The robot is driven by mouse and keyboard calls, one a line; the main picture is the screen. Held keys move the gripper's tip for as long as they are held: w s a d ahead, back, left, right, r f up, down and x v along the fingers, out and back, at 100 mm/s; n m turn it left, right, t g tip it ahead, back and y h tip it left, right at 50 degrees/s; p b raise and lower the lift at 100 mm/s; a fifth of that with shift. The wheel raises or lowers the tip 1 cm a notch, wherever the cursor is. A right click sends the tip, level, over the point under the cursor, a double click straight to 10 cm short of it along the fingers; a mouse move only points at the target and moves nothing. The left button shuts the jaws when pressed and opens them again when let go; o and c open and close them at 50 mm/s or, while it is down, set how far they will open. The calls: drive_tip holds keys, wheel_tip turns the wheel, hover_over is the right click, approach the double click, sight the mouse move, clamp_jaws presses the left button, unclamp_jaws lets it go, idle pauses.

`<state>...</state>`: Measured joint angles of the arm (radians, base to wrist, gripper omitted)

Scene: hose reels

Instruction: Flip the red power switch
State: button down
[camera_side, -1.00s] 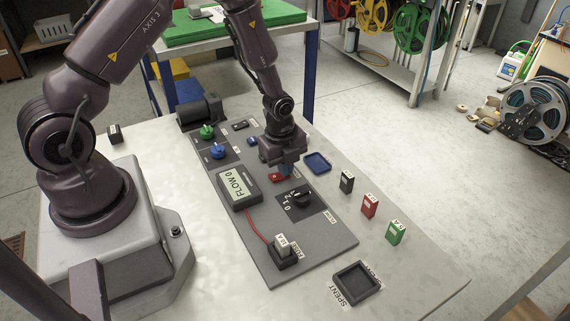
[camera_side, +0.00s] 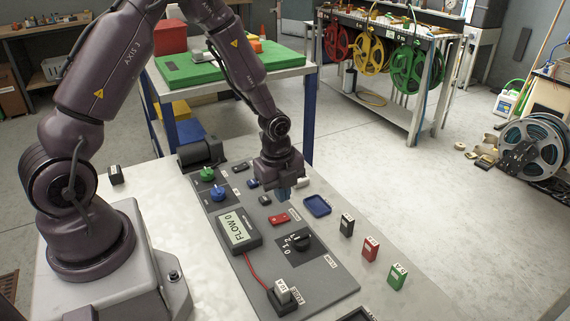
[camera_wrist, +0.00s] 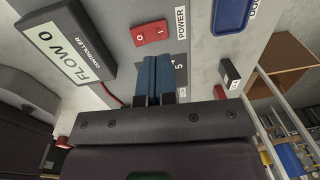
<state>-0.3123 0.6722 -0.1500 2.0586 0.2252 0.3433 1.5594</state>
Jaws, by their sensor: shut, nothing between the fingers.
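The red power switch (camera_side: 279,218) lies on the grey panel (camera_side: 318,288), right of the flow controller (camera_side: 238,231). In the wrist view the switch (camera_wrist: 150,33) is a red rocker with two white marks, beside a POWER label (camera_wrist: 181,23). I cannot tell which side is pressed. My gripper (camera_side: 284,194) is above the panel and apart from the switch. Its blue fingers (camera_wrist: 159,72) are shut together with nothing between them, and their tips show just below the switch in the wrist view. The controller display (camera_wrist: 58,53) reads FLOW 0.
A black rotary knob (camera_side: 301,242) sits in front of the switch. A blue tray (camera_side: 317,206) lies to its right. Black (camera_side: 347,224), red (camera_side: 370,248) and green (camera_side: 397,275) blocks stand along the right. A fuse block (camera_side: 284,295) is wired to the controller.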

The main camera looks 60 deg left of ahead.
wheel_tip(320, 180, up, 9)
drive_tip(key=w, duration=0.1)
idle(0.4)
drive_tip(key=s+d+r+n+t, duration=0.2)
drive_tip(key=s+d+r+n, duration=0.1)
drive_tip(key=s+r+n, duration=0.5)
drive_tip(key=s+d+r+n+t, duration=0.2)
drive_tip(key=s+d+r+n, duration=0.1)
drive_tip(key=s+r+n, duration=0.6)
drive_tip(key=shift+s+d+r+n+t, duration=0.25)
drive_tip(key=shift+r+n, duration=0.25)
drive_tip(key=shift+r, duration=0.3)
idle(0.7)
